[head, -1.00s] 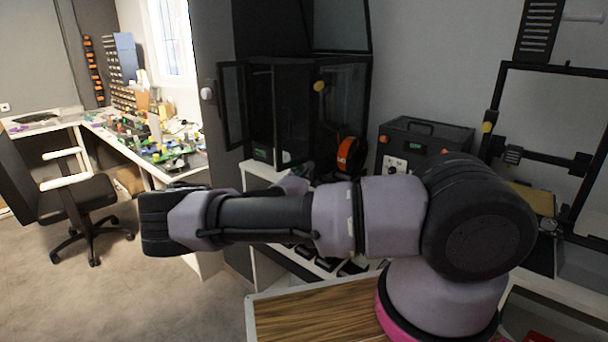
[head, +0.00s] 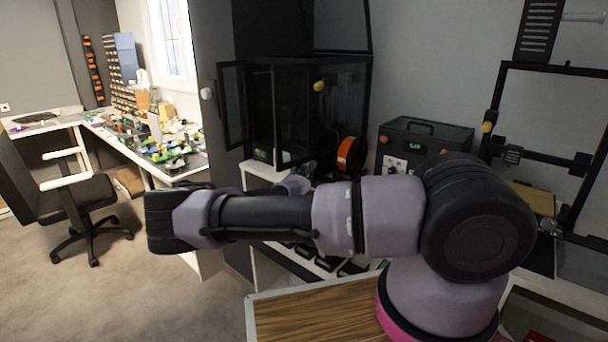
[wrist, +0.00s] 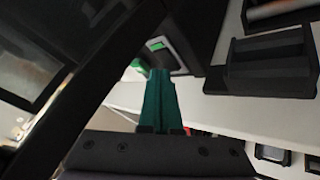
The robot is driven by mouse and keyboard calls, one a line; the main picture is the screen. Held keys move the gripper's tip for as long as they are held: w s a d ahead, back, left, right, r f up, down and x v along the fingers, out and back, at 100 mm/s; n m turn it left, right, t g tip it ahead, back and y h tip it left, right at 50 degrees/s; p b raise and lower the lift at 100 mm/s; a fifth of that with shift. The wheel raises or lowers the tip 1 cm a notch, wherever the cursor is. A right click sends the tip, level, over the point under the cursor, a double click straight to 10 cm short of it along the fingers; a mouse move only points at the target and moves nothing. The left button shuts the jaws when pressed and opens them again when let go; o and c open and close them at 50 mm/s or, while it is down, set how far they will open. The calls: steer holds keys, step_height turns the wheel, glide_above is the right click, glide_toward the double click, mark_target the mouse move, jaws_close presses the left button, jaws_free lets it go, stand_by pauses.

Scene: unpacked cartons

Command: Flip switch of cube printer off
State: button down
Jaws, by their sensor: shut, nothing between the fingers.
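The cube printer (head: 345,95), a black box with glass sides, stands on a white shelf in the head view, its door (head: 232,105) swung open at the left. A small green-lit panel (head: 261,154) is low on its front. The wrist view shows a pale panel with a green patch (wrist: 157,44) on a black body; I cannot tell whether this is the switch or a display. My gripper (wrist: 160,73) has its green fingers shut and empty, with the tips just below that panel in the picture. Contact cannot be told. My forearm hides part of the shelf.
An open-frame printer (head: 550,155) is at the far right. Black trays (wrist: 275,65) sit on the white shelf (wrist: 250,112).

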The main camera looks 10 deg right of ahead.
stand_by(0.5)
steer(key=shift+s+a+r, duration=0.1)
steer(key=shift+s+a, duration=0.25)
steer(key=shift+a, duration=0.15)
steer(key=s+a, duration=0.3)
steer(key=a, duration=0.1)
steer(key=shift+r, duration=0.3)
steer(key=shift+s, duration=0.1)
